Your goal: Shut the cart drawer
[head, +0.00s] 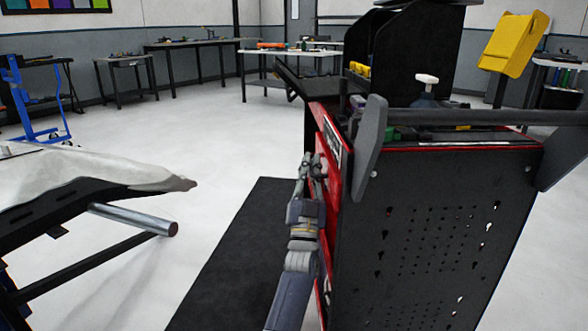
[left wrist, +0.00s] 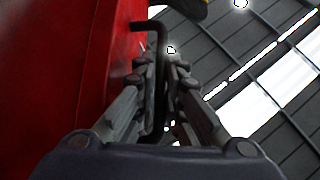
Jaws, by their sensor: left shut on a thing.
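The tool cart (head: 430,220) stands at the right in the head view, with a black perforated side panel and a red front seen edge-on. My left gripper (head: 313,162) is at that red front. In the left wrist view my left gripper (left wrist: 160,75) has its fingers on both sides of a black bar handle (left wrist: 152,40) and is shut on it. The handle belongs to the red drawer front (left wrist: 75,65), which fills the left of that view. I cannot tell how far the drawer is out. My right gripper is not in view.
A dark floor mat (head: 235,250) lies left of the cart. A table with pale covering (head: 85,182) and a metal roller (head: 135,218) stands at the left. Bottles and tools sit on the cart top. Workbenches (head: 195,43) line the far wall, with clear floor between.

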